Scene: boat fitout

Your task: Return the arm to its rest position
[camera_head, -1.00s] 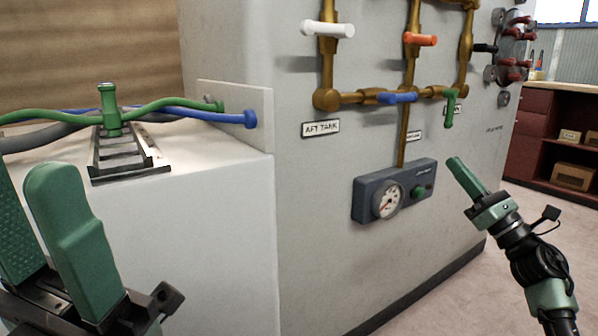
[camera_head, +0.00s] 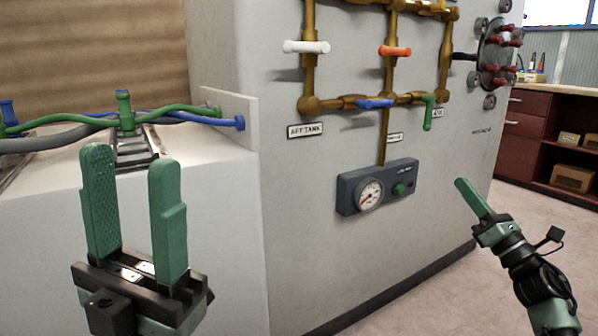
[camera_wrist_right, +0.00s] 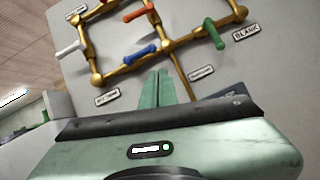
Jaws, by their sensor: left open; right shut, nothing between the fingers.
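My left gripper (camera_head: 135,215) is open and empty at the lower left of the head view. Its two green fingers point up, in front of the white bench. My right gripper (camera_head: 468,190) is at the right of the head view, in front of the grey wall's right edge and over the floor. Its green fingers are shut together with nothing between them. In the right wrist view its closed fingers (camera_wrist_right: 157,90) point toward the brass pipes. No contact with the wall or valves shows.
Brass pipes (camera_head: 346,101) on the wall carry white (camera_head: 306,47), orange (camera_head: 394,51), blue (camera_head: 375,104) and green (camera_head: 428,113) handles. Below is a gauge box (camera_head: 347,197). Hoses (camera_head: 178,112) cross the white bench (camera_head: 225,190). A red cabinet (camera_head: 525,125) stands right. Floor is clear.

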